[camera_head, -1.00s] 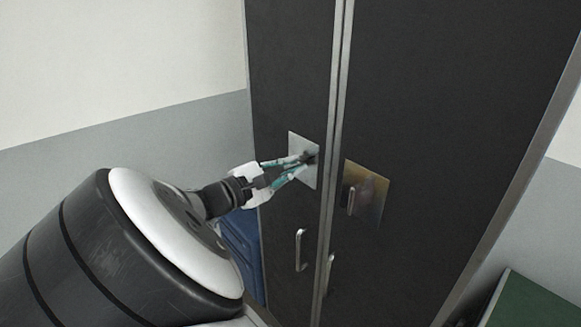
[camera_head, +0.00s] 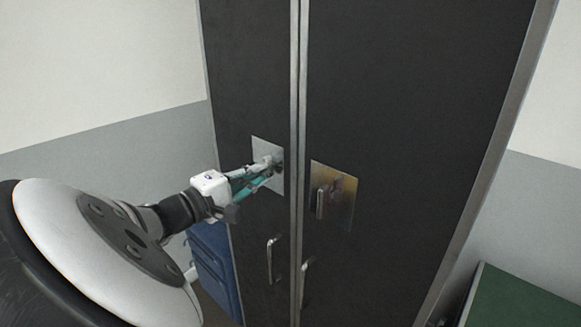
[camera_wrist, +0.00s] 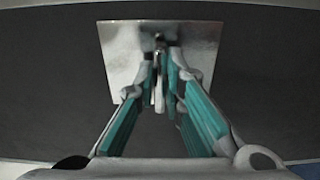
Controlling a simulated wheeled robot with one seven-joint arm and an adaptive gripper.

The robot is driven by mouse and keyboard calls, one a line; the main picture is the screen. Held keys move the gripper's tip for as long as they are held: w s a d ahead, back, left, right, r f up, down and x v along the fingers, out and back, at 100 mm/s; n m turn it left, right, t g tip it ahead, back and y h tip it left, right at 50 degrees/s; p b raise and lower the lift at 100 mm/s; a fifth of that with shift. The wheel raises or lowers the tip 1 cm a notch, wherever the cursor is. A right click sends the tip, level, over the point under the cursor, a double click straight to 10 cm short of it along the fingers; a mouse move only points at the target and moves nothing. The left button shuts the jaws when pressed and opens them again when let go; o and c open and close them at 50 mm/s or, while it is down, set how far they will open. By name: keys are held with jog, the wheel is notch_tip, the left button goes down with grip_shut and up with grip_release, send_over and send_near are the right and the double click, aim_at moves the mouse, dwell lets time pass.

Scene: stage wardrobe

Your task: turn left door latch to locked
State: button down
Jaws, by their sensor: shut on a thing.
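The left door (camera_head: 250,85) of a dark wardrobe carries a silver latch plate (camera_head: 262,146) above its bar handle (camera_head: 270,260). My gripper (camera_head: 272,163) is at this plate, its fingers closed together. In the wrist view, my gripper (camera_wrist: 163,72) is shut on the left door latch (camera_wrist: 159,42), a small metal part in front of the silver plate (camera_wrist: 120,55). The fingers hide much of the latch, so its exact angle is hard to tell.
The right door (camera_head: 410,110) has a brassy plate (camera_head: 345,195) with an upright latch lever (camera_head: 320,203), close to the right of my gripper. A blue object (camera_head: 212,265) stands at the left below my arm. A green-topped surface (camera_head: 520,300) is at the lower right.

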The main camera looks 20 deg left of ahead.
jog(key=shift+w+d+r, duration=0.1)
jog(key=shift+w+d, duration=0.05)
jog(key=shift+d, duration=0.05)
jog(key=c, duration=1.7)
grip_release()
jog(key=shift+a, duration=0.1)
jog(key=v, duration=0.7)
jog(key=shift+s, duration=0.25)
jog(key=shift+a, duration=0.1)
